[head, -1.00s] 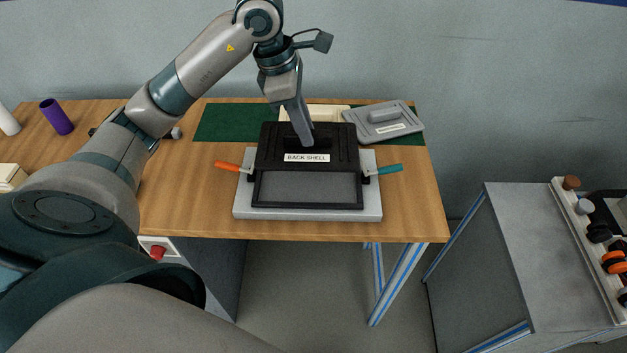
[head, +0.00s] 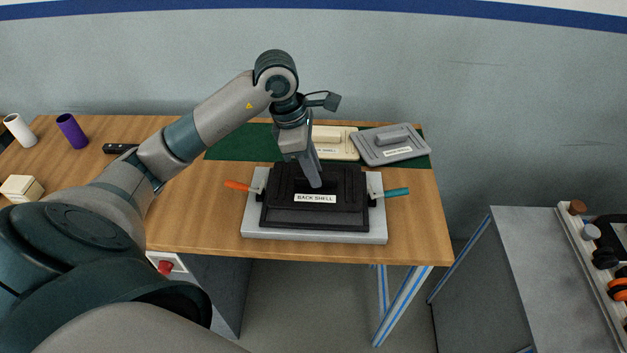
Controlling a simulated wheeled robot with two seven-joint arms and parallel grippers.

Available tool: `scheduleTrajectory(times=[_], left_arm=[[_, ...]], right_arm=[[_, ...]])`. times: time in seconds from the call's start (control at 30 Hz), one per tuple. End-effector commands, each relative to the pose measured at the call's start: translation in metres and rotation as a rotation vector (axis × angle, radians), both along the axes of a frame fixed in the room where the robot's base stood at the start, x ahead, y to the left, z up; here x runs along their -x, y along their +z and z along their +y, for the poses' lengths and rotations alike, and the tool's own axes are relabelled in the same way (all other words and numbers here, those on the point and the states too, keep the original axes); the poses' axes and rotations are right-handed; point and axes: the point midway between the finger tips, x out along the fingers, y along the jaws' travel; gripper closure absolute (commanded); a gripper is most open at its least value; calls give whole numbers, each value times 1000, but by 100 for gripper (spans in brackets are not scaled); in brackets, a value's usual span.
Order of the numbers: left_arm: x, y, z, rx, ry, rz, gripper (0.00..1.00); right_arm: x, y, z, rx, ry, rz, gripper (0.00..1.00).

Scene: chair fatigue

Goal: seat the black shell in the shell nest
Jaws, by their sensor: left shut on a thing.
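The black shell (head: 348,190), with a white "BACK SHELL" label, is over the shell nest on the table. The nest has a light grey base plate (head: 300,235) and a black frame (head: 316,224), with an orange-handled clamp (head: 237,186) at its left and a teal-handled clamp (head: 396,192) at its right. The shell covers the frame's opening. I cannot tell whether it rests fully down inside. My left gripper (head: 315,181) is at the shell's top, shut on its handle, which the fingers partly hide. My right gripper is out of view.
Behind the nest, a cream shell (head: 334,150) and a grey shell (head: 388,153) lie on the green mat (head: 240,143). A purple cylinder (head: 71,130), a white cylinder (head: 19,130) and a cream block (head: 21,188) stand at the left. Bare wood lies left of the nest.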

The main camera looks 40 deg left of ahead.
Motion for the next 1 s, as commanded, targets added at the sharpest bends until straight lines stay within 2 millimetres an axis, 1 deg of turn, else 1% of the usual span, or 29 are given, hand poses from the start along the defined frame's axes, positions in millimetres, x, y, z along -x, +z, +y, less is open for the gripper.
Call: scheduleTrajectory(times=[0.17, 0.27, 0.5, 0.63, 1.0], left_arm=[[0, 0, 0, 0, 0, 0, 100], [1, -5, 0, 1, 0, 3, 100], [1, -30, 0, 1, 1, 5, 100], [1, -40, 0, 0, 0, 2, 100], [0, -43, 0, -1, 0, 0, 100]], right_arm=[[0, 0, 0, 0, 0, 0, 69], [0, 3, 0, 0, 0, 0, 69], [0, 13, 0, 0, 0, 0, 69], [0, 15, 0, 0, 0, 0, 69], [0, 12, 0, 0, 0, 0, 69]])
